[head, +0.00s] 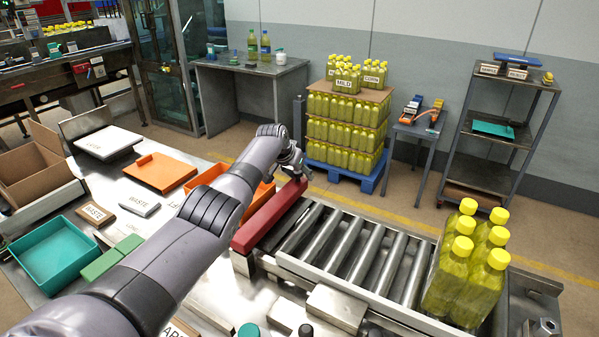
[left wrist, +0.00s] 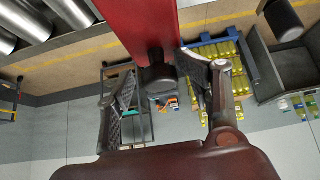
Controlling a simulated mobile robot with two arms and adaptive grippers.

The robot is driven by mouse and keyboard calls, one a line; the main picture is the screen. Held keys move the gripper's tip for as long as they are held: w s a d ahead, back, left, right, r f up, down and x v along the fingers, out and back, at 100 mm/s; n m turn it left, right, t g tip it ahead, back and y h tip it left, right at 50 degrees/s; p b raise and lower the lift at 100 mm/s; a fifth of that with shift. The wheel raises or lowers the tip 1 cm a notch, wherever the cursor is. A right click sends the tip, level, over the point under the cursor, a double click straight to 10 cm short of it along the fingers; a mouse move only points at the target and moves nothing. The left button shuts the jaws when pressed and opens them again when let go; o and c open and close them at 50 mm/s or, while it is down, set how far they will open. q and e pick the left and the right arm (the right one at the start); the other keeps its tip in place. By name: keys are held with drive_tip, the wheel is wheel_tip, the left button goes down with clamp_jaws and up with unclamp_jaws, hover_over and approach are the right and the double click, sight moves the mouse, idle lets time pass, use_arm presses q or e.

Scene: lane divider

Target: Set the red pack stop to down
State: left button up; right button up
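The red pack stop (head: 270,214) is a long red bar lying across the left end of the roller conveyor. In the left wrist view the bar (left wrist: 140,22) comes in from the top and ends in a dark round knob (left wrist: 159,78). My left gripper (head: 297,170) is at the far end of the bar. In the left wrist view my left gripper (left wrist: 165,88) is open, with one finger on each side of the knob and a visible gap on the left. Whether the right finger touches the knob is unclear. My right gripper is out of view.
Several yellow bottles (head: 468,265) stand at the right end of the rollers (head: 345,245). Orange trays (head: 160,172), a teal tray (head: 55,253) and a cardboard box (head: 35,170) lie left. A stacked pallet (head: 345,130) stands behind.

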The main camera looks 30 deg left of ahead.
use_arm(q)
drive_tip(key=shift+s+f, duration=0.3)
drive_tip(key=shift+f, duration=0.15)
drive_tip(key=shift+v, duration=0.85)
drive_tip(key=v, duration=1)
drive_tip(key=shift+w+r, duration=0.2)
drive_tip(key=shift+r, duration=0.3)
drive_tip(key=shift+f, duration=0.1)
